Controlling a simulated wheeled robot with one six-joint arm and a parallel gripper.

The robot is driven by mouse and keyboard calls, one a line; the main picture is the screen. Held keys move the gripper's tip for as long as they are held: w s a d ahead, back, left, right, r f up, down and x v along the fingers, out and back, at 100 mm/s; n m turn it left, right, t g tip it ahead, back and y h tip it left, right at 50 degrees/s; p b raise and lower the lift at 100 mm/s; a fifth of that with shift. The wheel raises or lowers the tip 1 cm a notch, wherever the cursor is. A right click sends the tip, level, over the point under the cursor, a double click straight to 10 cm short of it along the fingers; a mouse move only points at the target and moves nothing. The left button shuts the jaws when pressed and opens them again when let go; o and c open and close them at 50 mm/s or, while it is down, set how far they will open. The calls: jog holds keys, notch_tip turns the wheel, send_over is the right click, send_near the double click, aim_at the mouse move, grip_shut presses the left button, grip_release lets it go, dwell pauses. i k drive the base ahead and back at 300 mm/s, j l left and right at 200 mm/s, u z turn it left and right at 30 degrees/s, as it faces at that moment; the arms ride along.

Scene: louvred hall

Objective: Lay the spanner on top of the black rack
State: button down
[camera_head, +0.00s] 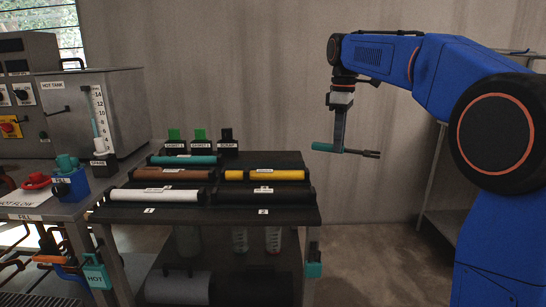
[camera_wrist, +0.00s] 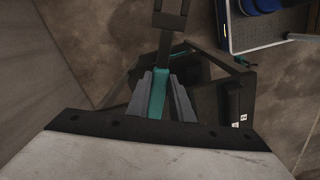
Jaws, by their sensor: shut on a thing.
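The spanner has a teal handle (camera_head: 322,147) and a dark head (camera_head: 370,155). My gripper (camera_head: 339,146) is shut on it and holds it in the air, roughly level, to the right of the black rack (camera_head: 240,216) and above its top. In the wrist view the teal handle (camera_wrist: 158,92) lies between the two grey fingers of my gripper (camera_wrist: 160,85), and the dark head (camera_wrist: 170,15) points to the top edge. The black rack carries several coloured rolls. The spanner is apart from it.
Three dark blocks (camera_head: 201,143), two with green tops, stand at the rack's back. A bench with a hot tank (camera_head: 100,105) and a blue valve (camera_head: 70,188) is at the left. Bottles (camera_head: 240,238) stand underneath. A grey shelf frame (camera_head: 437,190) is at the right.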

aim_at(272, 155)
jog(key=i+j, duration=0.45)
jog(key=j, duration=0.25)
jog(key=i+j, duration=0.25)
jog(key=j, duration=0.15)
